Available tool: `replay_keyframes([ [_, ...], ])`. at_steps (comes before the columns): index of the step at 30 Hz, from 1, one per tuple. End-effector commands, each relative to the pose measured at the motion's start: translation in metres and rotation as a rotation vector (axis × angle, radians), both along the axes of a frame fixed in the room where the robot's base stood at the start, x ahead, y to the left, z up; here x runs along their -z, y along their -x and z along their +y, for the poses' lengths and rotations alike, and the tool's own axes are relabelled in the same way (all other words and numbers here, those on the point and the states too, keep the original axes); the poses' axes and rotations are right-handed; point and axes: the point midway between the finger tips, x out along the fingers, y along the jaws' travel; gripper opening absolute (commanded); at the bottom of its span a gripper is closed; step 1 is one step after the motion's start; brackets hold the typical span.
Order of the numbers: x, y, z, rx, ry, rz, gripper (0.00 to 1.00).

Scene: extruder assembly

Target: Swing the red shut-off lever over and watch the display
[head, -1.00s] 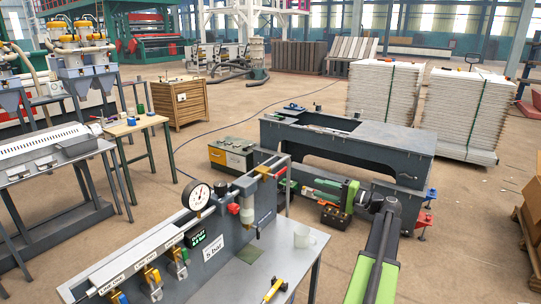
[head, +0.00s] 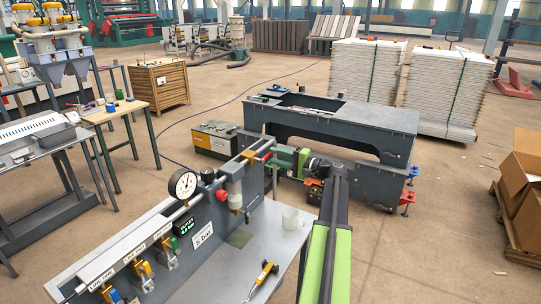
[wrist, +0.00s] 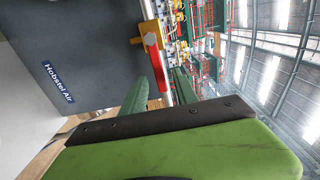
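The red shut-off lever (head: 267,157) sticks out to the right from a brass valve (head: 248,154) at the top of the grey panel. In the wrist view the lever (wrist: 154,56) hangs below the brass fitting, and its lower end shows between my green fingers. My gripper (wrist: 160,88) is open, with a finger on each side of the lever's end; I cannot tell whether either touches it. A small dark display (head: 187,225) shows green text, too small to read surely. A round dial gauge (head: 183,184) stands above it.
A card reading 5 bar (head: 203,236) is beside the display. Several line valves (head: 143,275) sit along the panel's front. A large dark machine frame (head: 340,125) stands behind.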

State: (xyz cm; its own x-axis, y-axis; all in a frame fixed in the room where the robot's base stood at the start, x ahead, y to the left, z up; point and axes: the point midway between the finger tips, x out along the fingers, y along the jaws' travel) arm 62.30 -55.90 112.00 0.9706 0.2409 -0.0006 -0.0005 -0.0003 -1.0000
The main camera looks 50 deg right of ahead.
Motion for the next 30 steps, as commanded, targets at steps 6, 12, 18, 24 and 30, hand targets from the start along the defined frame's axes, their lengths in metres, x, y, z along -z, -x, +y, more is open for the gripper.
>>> replay_keyframes([
  [6,0.0,-0.029,0.007,-0.001,0.0,0.0,0.35],
  [12,0.0,-0.033,0.008,0.0,0.0,0.0,0.35],
  [18,0.0,-0.032,0.008,0.001,0.0,0.0,0.26],
  [24,0.0,-0.032,0.008,0.001,0.0,0.0,0.0],
  [30,0.0,-0.032,0.007,0.001,0.0,0.0,0.0],
])
